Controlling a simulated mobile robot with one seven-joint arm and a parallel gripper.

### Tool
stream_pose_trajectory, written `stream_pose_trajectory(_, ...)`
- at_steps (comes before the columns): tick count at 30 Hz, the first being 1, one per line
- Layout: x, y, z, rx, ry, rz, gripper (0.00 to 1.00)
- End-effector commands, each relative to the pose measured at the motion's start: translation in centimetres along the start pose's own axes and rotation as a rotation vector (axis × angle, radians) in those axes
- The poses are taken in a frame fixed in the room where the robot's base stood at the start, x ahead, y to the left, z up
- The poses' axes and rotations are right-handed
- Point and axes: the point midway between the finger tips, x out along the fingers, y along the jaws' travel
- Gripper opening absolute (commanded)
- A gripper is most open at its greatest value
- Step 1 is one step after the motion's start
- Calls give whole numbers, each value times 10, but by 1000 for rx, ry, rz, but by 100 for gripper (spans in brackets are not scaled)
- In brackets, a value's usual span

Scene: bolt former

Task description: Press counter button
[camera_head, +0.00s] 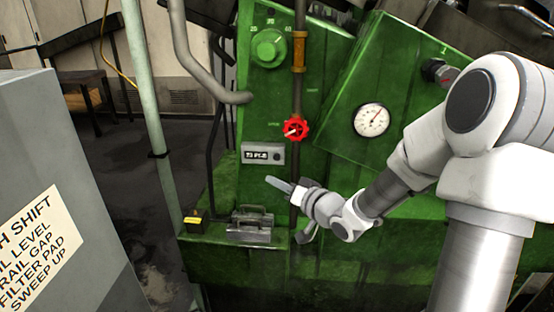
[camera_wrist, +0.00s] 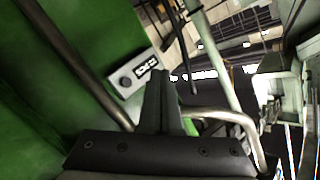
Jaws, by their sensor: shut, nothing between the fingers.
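The counter (camera_head: 254,154) is a small grey box with a digit window on the green machine's front panel. Its round dark button (camera_head: 277,156) is at the right end of the box. My gripper (camera_head: 269,180) is shut and empty, just below the counter in the head view and apart from it in the picture. In the wrist view the counter (camera_wrist: 140,69) appears tilted, left of my gripper's closed fingers (camera_wrist: 160,78), with the button (camera_wrist: 126,82) at its lower left end. Whether the fingertips touch the panel cannot be told.
A red valve wheel (camera_head: 296,128) on a vertical pipe is right of and above the counter. A round gauge (camera_head: 371,119) and a green knob (camera_head: 268,48) are higher up. A metal handle (camera_head: 251,220) and a small yellow box (camera_head: 194,220) sit on the ledge below.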

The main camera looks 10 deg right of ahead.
Motion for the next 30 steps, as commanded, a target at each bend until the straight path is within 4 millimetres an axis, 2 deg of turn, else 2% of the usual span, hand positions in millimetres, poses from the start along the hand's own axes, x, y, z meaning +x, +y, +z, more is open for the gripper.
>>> stream_pose_trajectory(12,39,29,-27,0,2,0,0)
stream_pose_trajectory(18,52,37,-39,1,0,-1,0)
stream_pose_trajectory(30,58,42,-42,-1,0,1,0)
